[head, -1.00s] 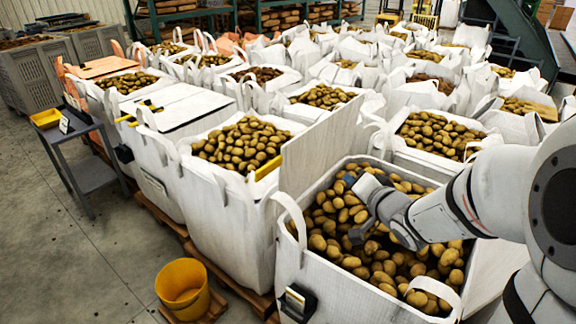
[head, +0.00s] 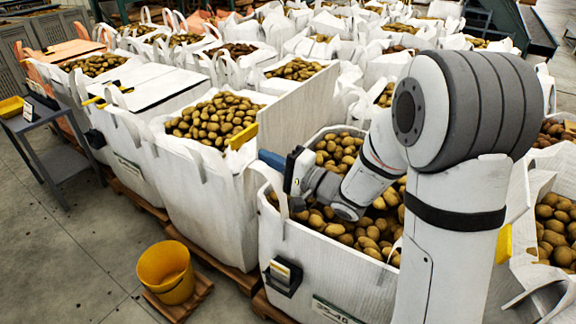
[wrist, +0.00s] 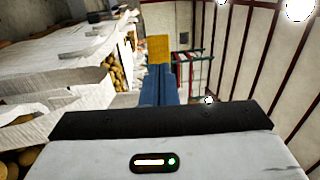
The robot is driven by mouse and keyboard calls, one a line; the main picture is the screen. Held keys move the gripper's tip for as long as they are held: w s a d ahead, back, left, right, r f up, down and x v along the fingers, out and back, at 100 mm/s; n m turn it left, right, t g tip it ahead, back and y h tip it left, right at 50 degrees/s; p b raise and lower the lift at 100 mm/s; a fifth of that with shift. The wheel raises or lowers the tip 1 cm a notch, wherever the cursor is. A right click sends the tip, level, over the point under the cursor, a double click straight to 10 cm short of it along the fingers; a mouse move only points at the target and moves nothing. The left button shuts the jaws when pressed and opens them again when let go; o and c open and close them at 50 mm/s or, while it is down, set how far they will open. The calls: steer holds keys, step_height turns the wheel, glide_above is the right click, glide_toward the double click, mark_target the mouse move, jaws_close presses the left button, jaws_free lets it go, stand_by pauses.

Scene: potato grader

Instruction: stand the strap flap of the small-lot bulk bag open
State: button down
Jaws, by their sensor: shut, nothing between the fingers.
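The front bulk bag (head: 345,268), white and full of potatoes, stands in the middle of the head view. A pale flat flap (head: 297,108) stands upright along its back left edge, with a yellow tab (head: 243,136) at its near corner. My gripper (head: 268,159) is over the bag's left rim, just below and right of the tab. Its blue fingers are shut and empty. In the wrist view the fingers (wrist: 159,88) point away, and a yellow piece (wrist: 159,48) shows at their tips; contact cannot be told.
A potato-filled bag (head: 200,180) stands close on the left, with closed-top bags beyond it. A yellow bucket (head: 165,272) sits on a small pallet on the floor. A grey cart (head: 60,150) is far left. Open floor lies front left.

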mark_target(238, 142)
steer(key=x, duration=0.6)
steer(key=shift+w+a, duration=0.1)
steer(key=shift+a, duration=0.05)
steer(key=shift+r, duration=0.1)
